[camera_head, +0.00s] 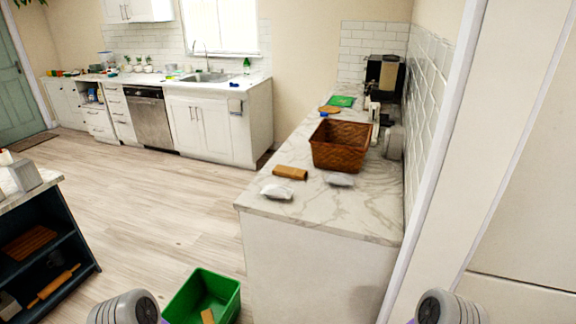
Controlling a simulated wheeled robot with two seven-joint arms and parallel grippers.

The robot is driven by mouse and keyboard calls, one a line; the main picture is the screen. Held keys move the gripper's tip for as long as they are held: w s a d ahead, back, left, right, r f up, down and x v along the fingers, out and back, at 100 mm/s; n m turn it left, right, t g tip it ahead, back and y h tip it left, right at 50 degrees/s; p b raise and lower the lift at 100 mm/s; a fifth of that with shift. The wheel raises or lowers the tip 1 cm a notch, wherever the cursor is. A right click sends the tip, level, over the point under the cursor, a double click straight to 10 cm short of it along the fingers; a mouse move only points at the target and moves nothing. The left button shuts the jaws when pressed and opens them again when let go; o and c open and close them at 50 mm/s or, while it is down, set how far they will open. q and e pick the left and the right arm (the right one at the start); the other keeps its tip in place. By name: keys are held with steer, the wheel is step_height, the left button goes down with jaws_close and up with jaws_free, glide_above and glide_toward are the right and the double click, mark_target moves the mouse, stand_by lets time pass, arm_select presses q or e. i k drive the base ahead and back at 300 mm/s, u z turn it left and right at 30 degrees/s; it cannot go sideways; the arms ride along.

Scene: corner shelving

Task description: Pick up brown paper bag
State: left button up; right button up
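A small brown item (290,173), which looks like a folded or rolled brown paper bag, lies on the marble counter (345,213) near its left edge. It is small in the view, so I cannot be sure what it is. It lies behind a white packet (277,191) and in front of a brown woven basket (340,146). Another brown piece (208,316) shows partly inside the green bin (228,291) on the floor. Grey rounded parts of my two arms show at the bottom edge. Neither of my grippers is in view.
A second pale packet (339,180) lies in front of the basket. A coffee machine (383,77) and a green board (341,101) stand farther back. A dark shelf unit (48,250) is at the left. A wall bounds the counter's right side. The floor in the middle is clear.

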mark_target(282, 170)
steer(key=u, duration=2)
steer(key=i, duration=4.1)
steer(key=z, duration=2.75)
steer(key=i, duration=2.9)
steer(key=z, duration=0.8)
